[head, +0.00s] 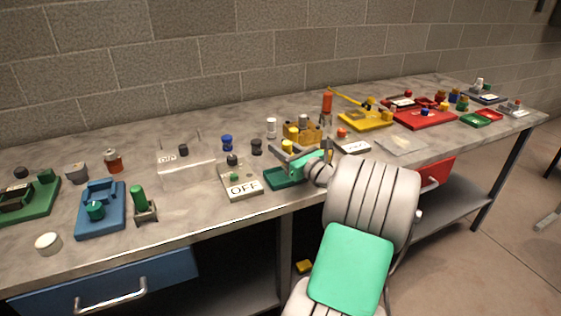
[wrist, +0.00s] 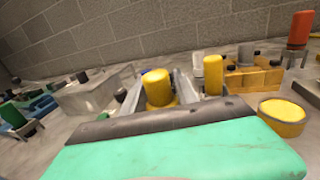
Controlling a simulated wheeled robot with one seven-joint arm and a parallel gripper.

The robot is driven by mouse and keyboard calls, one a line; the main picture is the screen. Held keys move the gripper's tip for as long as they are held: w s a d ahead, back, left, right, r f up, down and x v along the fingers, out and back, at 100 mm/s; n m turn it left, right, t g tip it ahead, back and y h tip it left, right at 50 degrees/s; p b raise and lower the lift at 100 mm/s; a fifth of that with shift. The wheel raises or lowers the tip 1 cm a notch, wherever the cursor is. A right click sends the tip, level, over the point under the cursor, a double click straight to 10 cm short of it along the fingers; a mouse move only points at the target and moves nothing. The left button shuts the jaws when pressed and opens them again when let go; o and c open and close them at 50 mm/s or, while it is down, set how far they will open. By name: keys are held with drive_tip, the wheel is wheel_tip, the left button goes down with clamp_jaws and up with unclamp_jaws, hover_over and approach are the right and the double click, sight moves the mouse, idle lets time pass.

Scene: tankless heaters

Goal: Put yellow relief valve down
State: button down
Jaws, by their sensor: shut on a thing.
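My gripper (head: 286,152) is low over the bench, just above or beside a dark green tray (head: 280,181). It is shut on a yellow piece with a rounded top, which I take as the yellow relief valve (wrist: 158,88). In the wrist view the valve stands upright between the two grey fingers, and its lower part is hidden by my gripper body. In the head view the valve (head: 287,146) shows as a small yellow spot at the fingertips. I cannot tell whether its base touches anything.
A yellow cylinder (wrist: 213,74) and a yellow block (wrist: 254,79) stand close by on the right. A round yellow cap (wrist: 282,117) is nearer. The OFF-labelled block (head: 242,186) and a clear box (head: 186,163) lie left. Bare bench shows between them.

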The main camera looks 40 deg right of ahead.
wheel_tip(320, 180, down, 4)
drive_tip(key=shift+w+a+r+b, duration=0.1)
drive_tip(key=shift+w+a+b, duration=0.05)
drive_tip(key=shift+b, duration=0.3)
drive_tip(key=shift+r, duration=0.1)
drive_tip(key=c, duration=0.9)
unclamp_jaws()
drive_tip(key=shift+f, duration=0.2)
drive_tip(key=shift+c, duration=0.2)
